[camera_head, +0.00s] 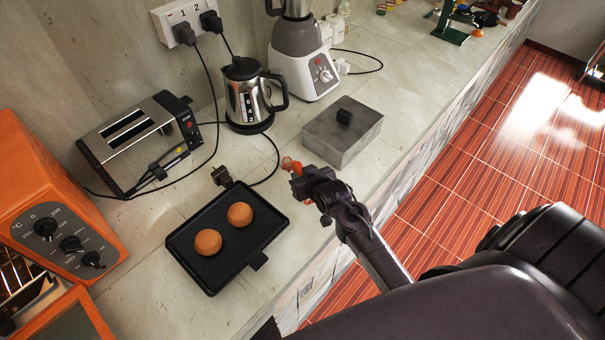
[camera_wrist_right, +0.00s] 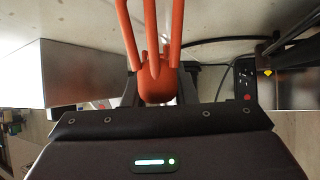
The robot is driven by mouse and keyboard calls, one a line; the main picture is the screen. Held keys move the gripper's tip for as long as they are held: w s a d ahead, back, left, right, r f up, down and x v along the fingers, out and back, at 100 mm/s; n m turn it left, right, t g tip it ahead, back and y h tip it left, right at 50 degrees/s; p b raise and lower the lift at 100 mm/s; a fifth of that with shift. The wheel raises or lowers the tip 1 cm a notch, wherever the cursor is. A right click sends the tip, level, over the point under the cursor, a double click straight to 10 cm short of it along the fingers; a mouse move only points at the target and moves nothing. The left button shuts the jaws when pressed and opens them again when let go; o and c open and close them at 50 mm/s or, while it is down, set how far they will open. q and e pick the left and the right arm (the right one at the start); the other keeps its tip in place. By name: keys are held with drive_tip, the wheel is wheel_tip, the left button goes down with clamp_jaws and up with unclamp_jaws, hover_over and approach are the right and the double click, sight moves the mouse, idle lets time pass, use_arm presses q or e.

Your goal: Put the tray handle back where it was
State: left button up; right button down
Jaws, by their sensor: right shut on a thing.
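The tray handle is an orange-red pronged piece (camera_head: 293,166), and it also shows in the right wrist view (camera_wrist_right: 157,80) with its prongs pointing up in the picture. My right gripper (camera_head: 303,180) is shut on it above the counter, to the right of the black tray (camera_head: 213,281). The handle is apart from the tray, and my gripper hides part of it in the head view. The tray lies flat on the counter with two round brown buns (camera_head: 208,242) on it. Small tabs stick out at its upper and lower right sides. My left gripper is not in view.
A grey lidded box (camera_head: 342,140) stands just beyond my right gripper. A kettle (camera_head: 247,95), a toaster (camera_head: 140,140), a blender (camera_head: 303,65) and an orange oven (camera_head: 50,200) stand around. Cables cross the counter. The counter's front edge is close by.

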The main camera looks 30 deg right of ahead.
drive_tip(key=shift+f, duration=0.15)
drive_tip(key=c, duration=1.2)
unclamp_jaws()
drive_tip(key=shift+o, duration=0.2)
drive_tip(key=shift+r, duration=0.2)
drive_tip(key=b+v, duration=0.2)
drive_tip(key=v, duration=1)
drive_tip(key=shift+f, duration=0.1)
drive_tip(key=shift+s+a+f, duration=0.1)
drive_tip(key=shift+s, duration=0.05)
